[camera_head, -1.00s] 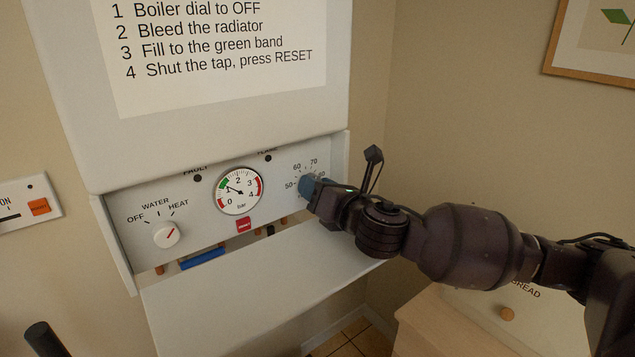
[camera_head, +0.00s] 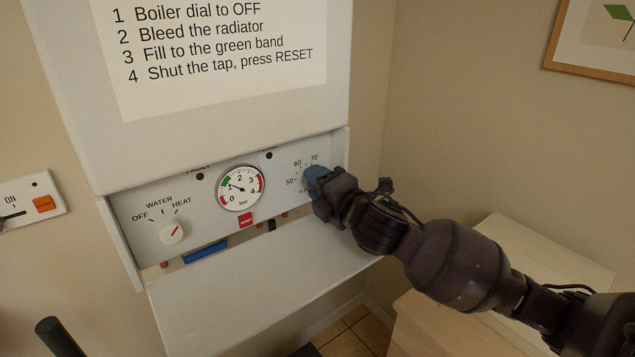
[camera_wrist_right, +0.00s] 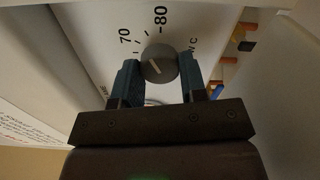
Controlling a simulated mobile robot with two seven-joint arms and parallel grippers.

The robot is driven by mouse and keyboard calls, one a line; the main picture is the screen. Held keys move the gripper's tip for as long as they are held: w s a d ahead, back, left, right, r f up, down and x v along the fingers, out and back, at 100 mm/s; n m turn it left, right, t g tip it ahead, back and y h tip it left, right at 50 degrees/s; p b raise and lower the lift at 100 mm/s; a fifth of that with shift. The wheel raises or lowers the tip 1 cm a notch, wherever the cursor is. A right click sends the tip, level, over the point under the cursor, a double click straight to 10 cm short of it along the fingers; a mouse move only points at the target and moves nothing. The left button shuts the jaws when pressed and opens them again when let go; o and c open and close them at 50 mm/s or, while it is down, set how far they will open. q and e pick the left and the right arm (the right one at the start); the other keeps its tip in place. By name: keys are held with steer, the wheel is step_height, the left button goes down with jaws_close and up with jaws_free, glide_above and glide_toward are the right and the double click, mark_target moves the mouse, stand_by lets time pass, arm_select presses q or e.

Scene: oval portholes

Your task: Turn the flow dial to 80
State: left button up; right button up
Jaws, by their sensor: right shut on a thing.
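The flow dial (camera_wrist_right: 160,64) is a round grey knob on the boiler's control panel (camera_head: 275,187). In the right wrist view it sits between the two blue fingertips of my right gripper (camera_wrist_right: 161,78), which is shut on it. A pale line on the knob slants to the upper left, roughly toward the 70 side; its exact reading is hard to tell. The 80 mark is above the knob. My left gripper is not in view.
A pressure gauge (camera_head: 240,188) and a red button (camera_head: 247,221) are left of the dial. The white boiler dial (camera_head: 171,231) points toward HEAT. An open flap (camera_head: 265,275) hangs below the panel. A wooden cabinet (camera_head: 420,320) stands at the lower right.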

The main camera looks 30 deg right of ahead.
steer(key=m, duration=0.5)
steer(key=shift+m, duration=0.3)
stand_by(0.4)
steer(key=o, duration=0.9)
steer(key=shift+o, duration=0.2)
steer(key=shift+s+d+f, duration=0.1)
steer(key=shift+s, duration=0.5)
arm_select(q)
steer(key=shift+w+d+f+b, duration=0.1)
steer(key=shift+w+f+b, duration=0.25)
steer(key=shift+b, duration=0.55)
arm_select(e)
steer(key=s, duration=0.3)
steer(key=s+d, duration=0.1)
steer(key=s, duration=0.5)
steer(key=shift+s+d, duration=0.15)
steer(key=shift+s, duration=0.15)
